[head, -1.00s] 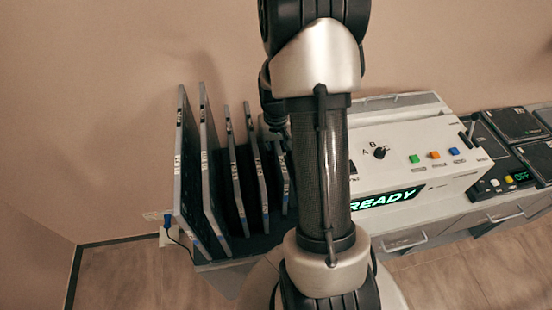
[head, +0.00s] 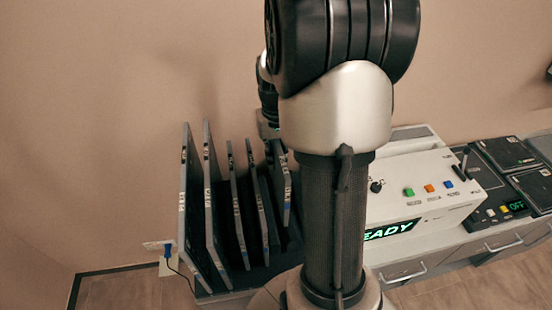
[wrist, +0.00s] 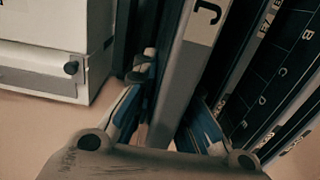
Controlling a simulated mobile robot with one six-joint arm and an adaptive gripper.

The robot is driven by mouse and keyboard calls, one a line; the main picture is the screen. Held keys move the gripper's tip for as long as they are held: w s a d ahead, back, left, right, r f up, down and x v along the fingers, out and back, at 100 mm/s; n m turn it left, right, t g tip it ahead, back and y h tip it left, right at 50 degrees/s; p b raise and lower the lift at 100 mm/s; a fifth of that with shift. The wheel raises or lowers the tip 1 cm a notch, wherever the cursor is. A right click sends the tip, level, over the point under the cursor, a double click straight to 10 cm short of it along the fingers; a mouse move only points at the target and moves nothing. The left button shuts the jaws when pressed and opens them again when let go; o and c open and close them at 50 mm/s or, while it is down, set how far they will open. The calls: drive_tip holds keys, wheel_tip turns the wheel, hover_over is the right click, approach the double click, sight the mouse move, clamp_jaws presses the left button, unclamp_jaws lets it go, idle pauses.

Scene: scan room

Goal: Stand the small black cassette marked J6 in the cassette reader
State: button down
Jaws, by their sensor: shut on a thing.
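The cassette in my grip (wrist: 178,85) is a thin dark panel with a grey edge and a pale label. The letter J shows on the label; the rest is cut off. My gripper (wrist: 168,100) is shut on its edge, with blue-padded fingers on both sides. In the head view the held cassette (head: 285,185) stands upright at the right end of the row, slightly raised against its neighbours. My arm hides most of the gripper there. The white cassette reader (head: 440,180) stands to the right, its lit display partly hidden by my arm. Its slot is not visible.
Several upright cassettes (head: 211,215) stand close together left of the held one. The wrist view shows lettered cassettes (wrist: 275,75) at right and a white housing (wrist: 45,50) at left. Dark panels (head: 505,155) lie beyond the reader.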

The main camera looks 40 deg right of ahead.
drive_tip(key=shift+r, duration=0.1)
drive_tip(key=shift+r+p, duration=3.85)
drive_tip(key=shift+r, duration=0.65)
drive_tip(key=shift+f, duration=0.1)
